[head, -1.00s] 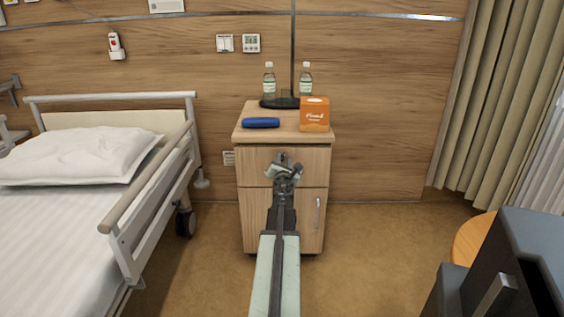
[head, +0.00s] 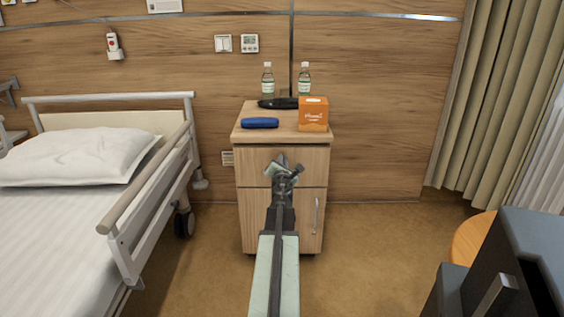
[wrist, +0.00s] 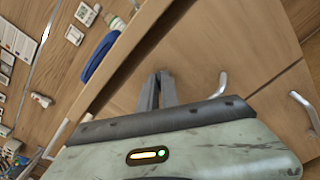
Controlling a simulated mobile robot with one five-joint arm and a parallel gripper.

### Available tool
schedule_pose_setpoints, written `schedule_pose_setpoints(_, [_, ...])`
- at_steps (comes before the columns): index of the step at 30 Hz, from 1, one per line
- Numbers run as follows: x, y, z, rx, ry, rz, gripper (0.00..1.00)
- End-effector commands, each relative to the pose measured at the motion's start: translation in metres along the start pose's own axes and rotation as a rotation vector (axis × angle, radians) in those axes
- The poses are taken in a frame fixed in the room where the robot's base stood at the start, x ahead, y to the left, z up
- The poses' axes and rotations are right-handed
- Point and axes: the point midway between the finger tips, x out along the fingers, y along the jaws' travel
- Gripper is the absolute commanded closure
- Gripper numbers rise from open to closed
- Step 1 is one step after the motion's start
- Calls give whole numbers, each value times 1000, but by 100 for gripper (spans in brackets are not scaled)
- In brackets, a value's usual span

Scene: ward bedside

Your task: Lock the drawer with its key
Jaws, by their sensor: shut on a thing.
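The drawer (head: 313,160) is the upper wooden front of the bedside cabinet, and it looks closed. It also shows tilted in the wrist view (wrist: 205,45), with its metal handle (wrist: 222,83) right of the fingers. My gripper (head: 282,160) is in front of the drawer in the head view and covers its middle. In the wrist view its two dark fingers (wrist: 158,88) are close together, pointing at the drawer front. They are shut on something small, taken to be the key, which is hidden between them. The lock is hidden too. I cannot tell whether the fingertips touch the drawer.
On the cabinet top (head: 243,136) are a blue case (head: 260,123), an orange box (head: 313,114), two bottles (head: 267,79) and a dark object (head: 275,103). A bed (head: 80,225) stands at left.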

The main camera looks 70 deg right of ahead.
Motion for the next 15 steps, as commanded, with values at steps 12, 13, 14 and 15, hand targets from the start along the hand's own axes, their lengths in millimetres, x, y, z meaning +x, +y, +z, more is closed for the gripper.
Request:
schedule_pose_setpoints(12, [0, 0, -1, 379, 1, 2, 100])
schedule_pose_setpoints(13, [0, -1, -1, 408, 1, 2, 100])
schedule_pose_setpoints(14, [0, -1, -1, 436, 1, 1, 100])
schedule_pose_setpoints(15, [0, -1, -1, 474, 1, 1, 100])
